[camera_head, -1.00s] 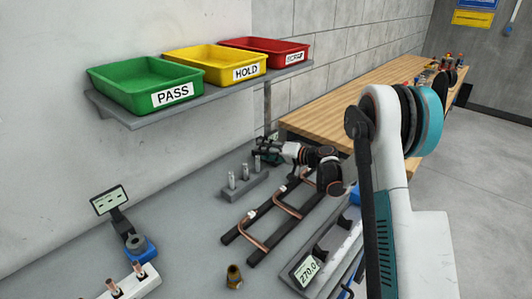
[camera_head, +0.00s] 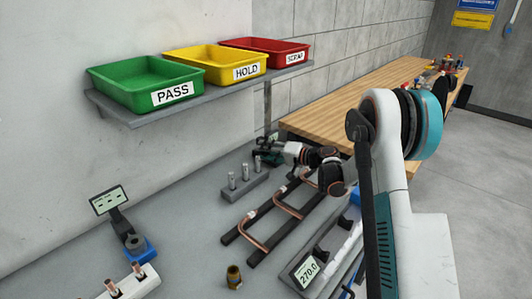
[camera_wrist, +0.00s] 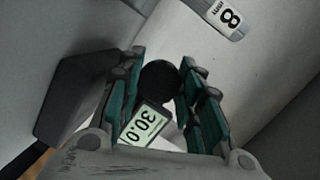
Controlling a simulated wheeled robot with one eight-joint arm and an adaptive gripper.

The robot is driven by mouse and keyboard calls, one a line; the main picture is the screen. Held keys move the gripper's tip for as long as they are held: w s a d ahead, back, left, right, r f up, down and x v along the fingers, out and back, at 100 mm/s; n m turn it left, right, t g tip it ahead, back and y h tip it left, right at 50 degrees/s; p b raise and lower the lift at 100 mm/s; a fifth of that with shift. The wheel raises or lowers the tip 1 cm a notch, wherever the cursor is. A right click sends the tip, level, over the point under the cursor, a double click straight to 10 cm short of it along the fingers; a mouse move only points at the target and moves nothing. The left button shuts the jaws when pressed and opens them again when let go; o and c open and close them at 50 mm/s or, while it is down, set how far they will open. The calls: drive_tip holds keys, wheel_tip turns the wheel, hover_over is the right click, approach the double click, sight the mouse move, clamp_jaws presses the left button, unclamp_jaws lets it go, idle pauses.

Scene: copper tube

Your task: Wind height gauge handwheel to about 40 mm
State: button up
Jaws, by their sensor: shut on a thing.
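The height gauge's black round handwheel (camera_wrist: 158,82) is between the two teal-and-grey fingers of my gripper (camera_wrist: 161,73) in the wrist view. My gripper is shut on it. The gauge's display (camera_wrist: 146,123) is next to the wheel and reads 30.0, turned in the picture. In the head view my gripper (camera_head: 268,151) is at the far end of the grey bench, beside the wall. There the gauge is small and mostly hidden by the gripper, and its reading cannot be made out.
A grey block with several metal pins (camera_head: 245,184) stands close to my gripper. Bent copper tubes (camera_head: 262,212) lie on dark rails in front. A shelf with green (camera_head: 145,85), yellow (camera_head: 213,64) and red (camera_head: 265,52) trays hangs above. A label marked 8 mm (camera_wrist: 225,17) shows beyond the wheel.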

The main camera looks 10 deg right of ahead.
drive_tip(key=shift+f+m+y+b, duration=0.1)
drive_tip(key=shift+m+y+b, duration=0.7)
drive_tip(key=shift+m, duration=1.4)
drive_tip(key=o, duration=0.8)
drive_tip(key=shift+d, duration=0.1)
